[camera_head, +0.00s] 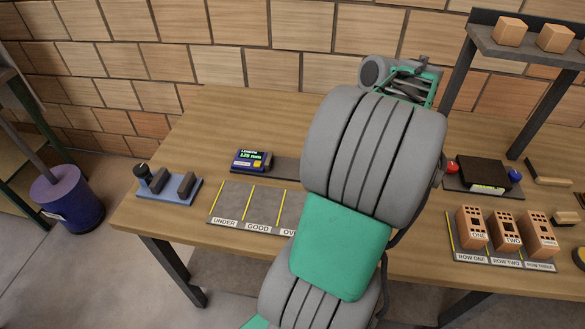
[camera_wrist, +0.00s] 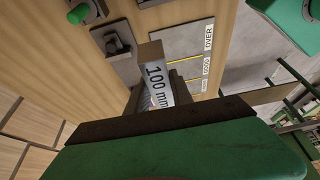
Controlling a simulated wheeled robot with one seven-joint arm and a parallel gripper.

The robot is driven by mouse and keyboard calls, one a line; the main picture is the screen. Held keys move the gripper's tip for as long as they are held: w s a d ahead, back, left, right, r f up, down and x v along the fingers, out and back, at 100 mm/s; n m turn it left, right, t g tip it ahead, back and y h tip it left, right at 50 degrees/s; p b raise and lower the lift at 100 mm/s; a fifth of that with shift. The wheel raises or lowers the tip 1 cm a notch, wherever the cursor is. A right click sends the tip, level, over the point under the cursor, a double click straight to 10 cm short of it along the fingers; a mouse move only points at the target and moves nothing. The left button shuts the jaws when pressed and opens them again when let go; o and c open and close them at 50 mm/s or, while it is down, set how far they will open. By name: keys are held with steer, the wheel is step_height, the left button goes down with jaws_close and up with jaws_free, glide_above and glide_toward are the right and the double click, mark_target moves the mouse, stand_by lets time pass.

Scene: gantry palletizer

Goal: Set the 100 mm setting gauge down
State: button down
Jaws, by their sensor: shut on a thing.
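The 100 mm setting gauge (camera_wrist: 154,66) is a block with a pale face marked "100 mm" and a brown end, in the wrist view. My gripper (camera_wrist: 157,94) is shut on it, with dark fingers at its sides. The gauge is over the wooden table (camera_wrist: 138,28); whether it touches the top I cannot tell. In the head view my arm hides the gauge and fingertips.
A sorting tray (camera_head: 250,208) marked UNDER and GOOD lies near the table's front edge. A display (camera_head: 251,160) reads 125 mm. A blue fixture (camera_head: 170,190) stands at left. Bricks stand in a row tray (camera_head: 500,257) at right, below a shelf (camera_head: 530,47).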

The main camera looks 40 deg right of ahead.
steer(key=shift+d+f, duration=0.1)
steer(key=shift+d, duration=0.15)
steer(key=w+f+p, duration=0.2)
steer(key=w+f, duration=0.2)
steer(key=w, duration=0.5)
glide_above(288, 168)
steer(key=s+d, duration=0.1)
steer(key=f, duration=0.5)
steer(key=shift+s, duration=0.2)
steer(key=f, duration=0.1)
steer(key=f+p, duration=0.1)
steer(key=f, duration=0.1)
steer(key=shift+w+d+f+p, duration=0.1)
steer(key=shift+w+f+p, duration=0.15)
steer(key=shift+f+p, duration=0.05)
steer(key=shift+f, duration=0.2)
steer(key=c, duration=1.6)
jaws_free()
steer(key=shift+b, duration=0.3)
steer(key=o, duration=0.5)
steer(key=shift+s, duration=0.1)
steer(key=shift+r, duration=0.1)
